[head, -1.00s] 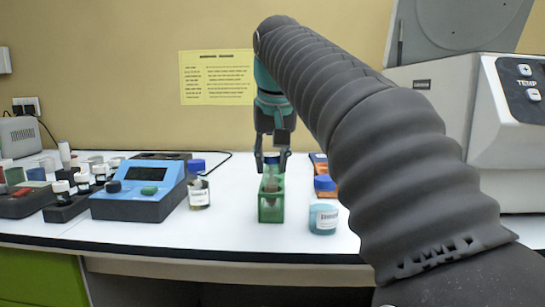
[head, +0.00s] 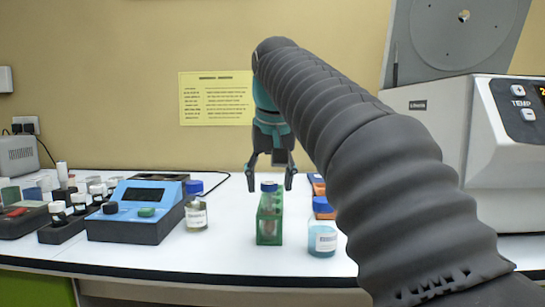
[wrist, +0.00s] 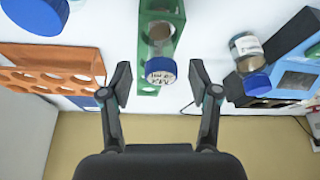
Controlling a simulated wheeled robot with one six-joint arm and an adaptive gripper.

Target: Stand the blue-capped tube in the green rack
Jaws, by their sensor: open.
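The blue-capped tube (head: 269,187) stands upright in the green rack (head: 269,230), with its cap above the rack's top and its body partly visible inside. In the wrist view the tube (wrist: 160,45) sits in a hole of the green rack (wrist: 148,14), its pale, marked cap top facing the camera. My gripper (head: 271,178) is open and empty, its fingers spread on either side just above the cap. In the wrist view my gripper (wrist: 160,84) has a clear gap between each finger and the tube.
A blue-capped jar of blue liquid (head: 322,238) stands right of the rack, in front of an orange rack (wrist: 50,68). Another blue-capped bottle (head: 196,215) and a blue instrument (head: 140,208) stand to the left. White bench (head: 235,245) is bare around the rack.

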